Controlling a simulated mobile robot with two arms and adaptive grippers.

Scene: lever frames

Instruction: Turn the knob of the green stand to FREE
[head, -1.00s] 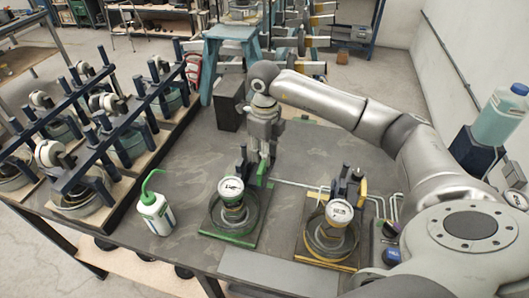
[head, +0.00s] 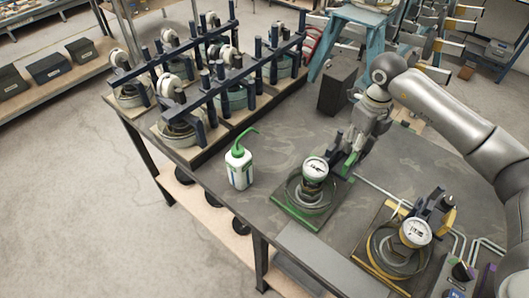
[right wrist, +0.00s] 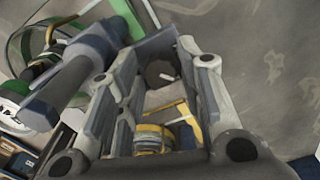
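The green stand (head: 298,213) is on the dark table, with a round white-faced dial (head: 315,168) above a ring-shaped body. A dark post with a green part (head: 349,160) rises at its back edge. My right gripper (head: 356,146) is at this back part, pointing down; whether it touches is unclear. The right wrist view shows its two fingers (right wrist: 160,95) apart, with a gap between them. A dark blue post (right wrist: 75,75) and the stand's green edge (right wrist: 126,18) show beside them. I cannot make out the knob's setting or any FREE mark. My left gripper is not in view.
A green-capped white bottle (head: 240,170) stands left of the green stand. Racks with dark blue bars (head: 215,95) fill the table's left side. A dark box (head: 337,92) is behind.

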